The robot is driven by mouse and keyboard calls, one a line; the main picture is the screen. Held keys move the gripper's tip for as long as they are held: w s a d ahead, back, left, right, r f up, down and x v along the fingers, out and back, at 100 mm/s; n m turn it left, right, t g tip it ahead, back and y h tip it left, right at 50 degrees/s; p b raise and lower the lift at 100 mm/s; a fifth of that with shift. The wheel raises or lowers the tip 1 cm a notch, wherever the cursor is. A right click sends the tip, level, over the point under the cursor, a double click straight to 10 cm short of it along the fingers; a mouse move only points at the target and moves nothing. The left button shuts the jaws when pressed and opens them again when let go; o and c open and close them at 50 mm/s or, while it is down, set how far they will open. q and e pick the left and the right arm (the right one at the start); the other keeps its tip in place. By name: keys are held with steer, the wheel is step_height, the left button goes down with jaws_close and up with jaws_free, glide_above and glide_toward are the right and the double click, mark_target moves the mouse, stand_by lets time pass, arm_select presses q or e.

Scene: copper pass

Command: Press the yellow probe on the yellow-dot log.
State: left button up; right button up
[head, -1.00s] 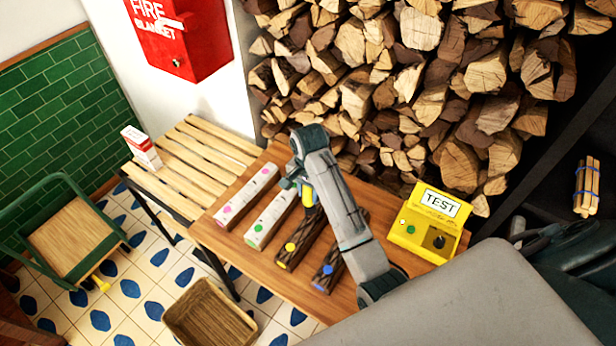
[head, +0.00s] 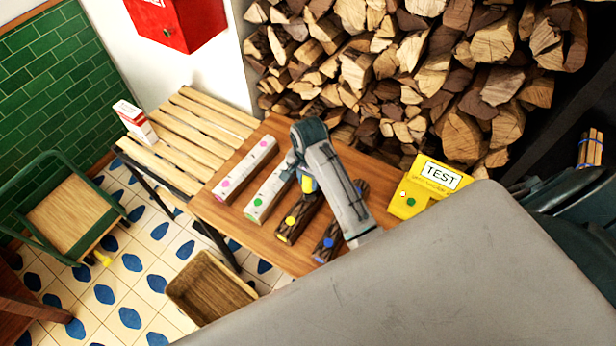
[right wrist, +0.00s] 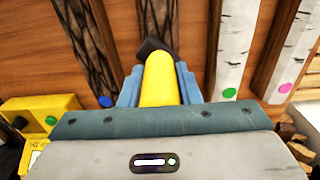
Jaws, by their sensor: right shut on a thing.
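My right gripper (head: 304,180) is shut on the yellow probe (right wrist: 158,80), whose black tip (right wrist: 154,46) points away from the wrist. In the head view, the probe (head: 308,185) is over the far part of the dark-barked yellow-dot log (head: 299,218). The yellow dot (head: 290,221) is on the log's near end, uncovered. In the right wrist view, this log (right wrist: 157,14) shows behind the probe tip. I cannot tell whether the tip touches the bark. My left gripper is not in view.
The blue-dot log (head: 326,246) lies to the right, partly behind my arm. Pale green-dot (head: 265,200) and pink-dot (head: 240,170) logs lie left on the wooden table (head: 206,204). A yellow TEST box (head: 420,190) stands right, partly covered. A crate (head: 208,288) is on the floor.

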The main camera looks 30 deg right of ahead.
steer(key=shift+f, duration=0.3)
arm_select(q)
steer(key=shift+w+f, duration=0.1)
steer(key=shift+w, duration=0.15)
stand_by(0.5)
arm_select(e)
steer(key=shift+f, duration=0.2)
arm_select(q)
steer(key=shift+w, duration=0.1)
arm_select(e)
steer(key=shift+f, duration=0.1)
stand_by(0.9)
steer(key=shift+w+r, duration=0.1)
steer(key=shift+r, duration=3.4)
